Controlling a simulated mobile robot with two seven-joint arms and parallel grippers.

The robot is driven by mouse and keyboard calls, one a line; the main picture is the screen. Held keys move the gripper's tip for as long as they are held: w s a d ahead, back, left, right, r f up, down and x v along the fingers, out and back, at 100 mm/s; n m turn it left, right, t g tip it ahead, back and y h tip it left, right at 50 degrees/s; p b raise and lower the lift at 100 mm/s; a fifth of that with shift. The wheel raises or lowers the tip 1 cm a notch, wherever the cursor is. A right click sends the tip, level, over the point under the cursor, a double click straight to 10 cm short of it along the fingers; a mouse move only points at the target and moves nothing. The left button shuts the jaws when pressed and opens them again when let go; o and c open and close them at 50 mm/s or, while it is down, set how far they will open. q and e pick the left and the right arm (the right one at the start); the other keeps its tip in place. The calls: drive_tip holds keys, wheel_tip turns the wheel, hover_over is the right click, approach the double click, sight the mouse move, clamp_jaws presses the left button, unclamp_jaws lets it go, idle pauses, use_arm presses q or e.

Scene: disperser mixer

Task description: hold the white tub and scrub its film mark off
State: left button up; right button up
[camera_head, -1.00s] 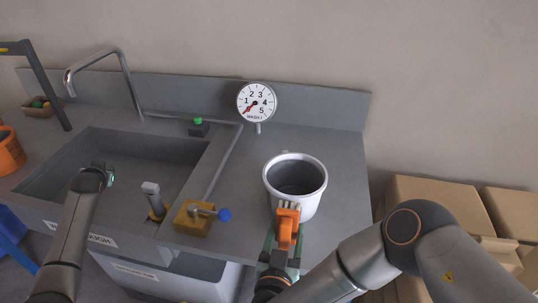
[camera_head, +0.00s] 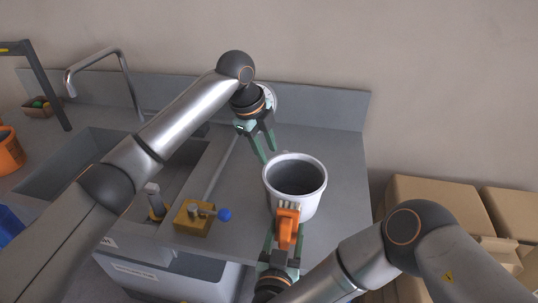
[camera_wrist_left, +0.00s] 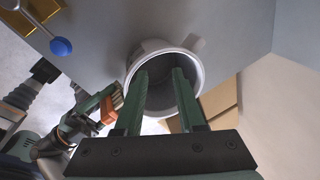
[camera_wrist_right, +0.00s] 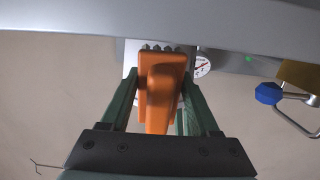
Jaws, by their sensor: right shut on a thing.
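The white tub (camera_head: 310,202) stands upright on the grey counter, its dark inside facing up. My left gripper (camera_head: 268,152) is open and empty above the tub's back-left rim. In the left wrist view the tub's rim (camera_wrist_left: 201,78) shows beyond and between its spread fingers. My right gripper (camera_head: 284,240) is shut on an orange scrub brush (camera_head: 287,222), which also fills the middle of the right wrist view (camera_wrist_right: 160,92). The brush's pale bristles are at the tub's front wall; I cannot tell whether they touch. No film mark can be made out.
A brass block with a blue-knobbed lever (camera_head: 193,219) is left of the tub. The sink (camera_head: 65,160) is farther left. My left arm covers much of the sink and most of the dial gauge (camera_head: 271,92). Cardboard boxes (camera_head: 430,200) stand to the right.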

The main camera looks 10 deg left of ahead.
sight(272, 199)
use_arm(q)
drive_tip(key=s+d+r+m+g+y, duration=0.2)
drive_tip(key=s+m, duration=0.2)
drive_tip(key=s, duration=0.1)
drive_tip(key=shift+m, duration=0.3)
drive_tip(key=f, duration=1.2)
drive_tip(key=shift+w+d, duration=0.15)
drive_tip(key=shift+w, duration=0.15)
clamp_jaws()
idle(2.8)
